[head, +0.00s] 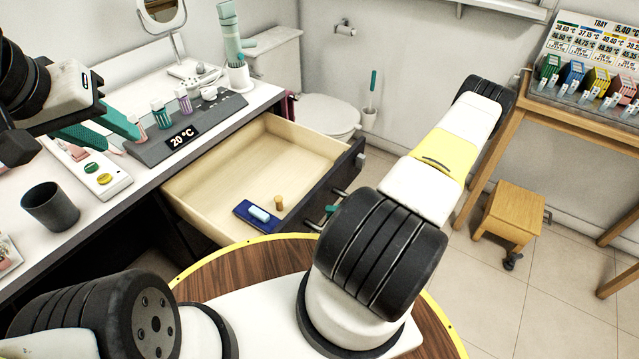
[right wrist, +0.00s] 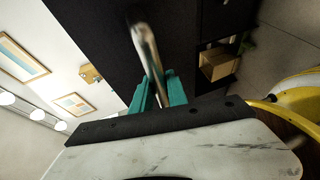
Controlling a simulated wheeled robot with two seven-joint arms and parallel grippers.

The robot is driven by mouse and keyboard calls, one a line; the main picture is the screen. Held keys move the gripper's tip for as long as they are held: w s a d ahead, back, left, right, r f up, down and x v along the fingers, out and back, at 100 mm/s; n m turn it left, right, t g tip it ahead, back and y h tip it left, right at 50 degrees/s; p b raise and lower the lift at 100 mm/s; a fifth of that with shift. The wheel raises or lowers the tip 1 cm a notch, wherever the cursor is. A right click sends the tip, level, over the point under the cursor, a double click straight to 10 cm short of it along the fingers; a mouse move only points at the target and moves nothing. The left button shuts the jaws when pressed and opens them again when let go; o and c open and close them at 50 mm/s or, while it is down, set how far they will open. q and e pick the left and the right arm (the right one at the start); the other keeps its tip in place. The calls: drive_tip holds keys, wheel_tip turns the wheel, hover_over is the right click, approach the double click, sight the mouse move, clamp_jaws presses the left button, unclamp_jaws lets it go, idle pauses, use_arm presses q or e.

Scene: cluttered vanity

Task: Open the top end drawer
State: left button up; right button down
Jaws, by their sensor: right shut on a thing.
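The open drawer (head: 215,185) is pulled far out from under the vanity top, with a pale wooden inside and a dark front. A blue case (head: 258,214) with a light blue piece on it and a small tan cylinder (head: 279,202) lie in it. My right gripper (right wrist: 161,88) is shut on the drawer's metal handle (right wrist: 148,48), its teal fingers on either side of the bar. In the head view my right arm hides most of that gripper; a bit of teal shows by the drawer front. My left gripper (head: 112,137) is open and empty above the vanity top.
The vanity top (head: 150,175) holds a dark cup (head: 50,207), a white tray (head: 103,180), small bottles on a dark display stand (head: 185,137) and a mirror (head: 161,14). A wooden stool (head: 512,212) stands on open floor at right. A toilet (head: 325,116) is behind.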

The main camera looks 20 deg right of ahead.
drive_tip(key=c, duration=1.3)
unclamp_jaws()
drive_tip(key=shift+d, duration=0.1)
drive_tip(key=v, duration=0.7)
drive_tip(key=shift+d, duration=0.3)
drive_tip(key=shift+s+r, duration=0.1)
drive_tip(key=shift+s, duration=0.1)
